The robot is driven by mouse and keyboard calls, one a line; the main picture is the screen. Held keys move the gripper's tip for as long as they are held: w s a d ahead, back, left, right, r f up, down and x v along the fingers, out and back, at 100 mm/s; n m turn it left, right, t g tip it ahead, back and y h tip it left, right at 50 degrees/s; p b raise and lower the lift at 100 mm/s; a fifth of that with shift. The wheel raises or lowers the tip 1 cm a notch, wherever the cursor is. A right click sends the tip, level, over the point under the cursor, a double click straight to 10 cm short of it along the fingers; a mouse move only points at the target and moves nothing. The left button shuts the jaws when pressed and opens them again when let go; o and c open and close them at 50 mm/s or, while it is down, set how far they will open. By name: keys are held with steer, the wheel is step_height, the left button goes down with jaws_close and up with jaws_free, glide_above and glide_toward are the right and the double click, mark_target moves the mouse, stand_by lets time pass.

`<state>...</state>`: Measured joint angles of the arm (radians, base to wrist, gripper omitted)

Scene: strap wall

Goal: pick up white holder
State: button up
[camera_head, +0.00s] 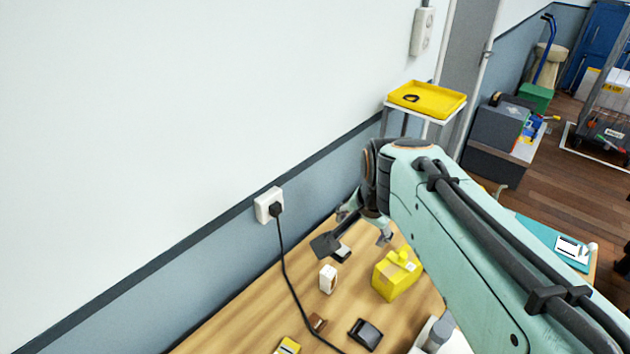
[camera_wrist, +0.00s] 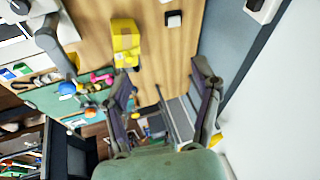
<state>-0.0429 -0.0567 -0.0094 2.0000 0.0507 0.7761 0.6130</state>
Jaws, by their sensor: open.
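A small white block-like piece, likely the white holder (camera_head: 327,278), stands on the wooden table (camera_head: 250,318) in the head view, left of a yellow box (camera_head: 397,274). My gripper (camera_head: 362,226) is above the table, beyond and higher than the white piece, not touching it. In the wrist view my gripper (camera_wrist: 163,70) is open, its two fingers wide apart with nothing held between them. The yellow box (camera_wrist: 125,42) also shows there, with a black-and-white item (camera_wrist: 173,19) beside it; I cannot tell whether that is the white holder.
A black item (camera_head: 365,334), a brown piece (camera_head: 317,322) and a yellow piece (camera_head: 287,346) lie nearer on the table. A black cord hangs from the wall socket (camera_head: 268,205) onto the table. The wall borders the table's left. A yellow tray (camera_head: 427,99) stands on a stand behind.

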steer(key=m, duration=0.1)
glide_above(329, 278)
steer(key=d, duration=0.2)
step_height(329, 278, down, 6)
step_height(329, 278, down, 5)
steer(key=w+g, duration=0.1)
steer(key=w, duration=0.2)
steer(key=f, duration=0.4)
steer(key=s+a+f+g, duration=0.1)
steer(key=f, duration=0.2)
steer(key=a+f+g+h, duration=0.1)
steer(key=f, duration=0.3)
steer(key=shift+s+a+f+n, duration=0.15)
steer(key=shift+s+f+n, duration=0.15)
steer(key=shift+f, duration=0.05)
steer(key=f, duration=0.6)
steer(key=shift+w+d+f, duration=0.25)
steer(key=shift+w, duration=0.1)
jaws_close()
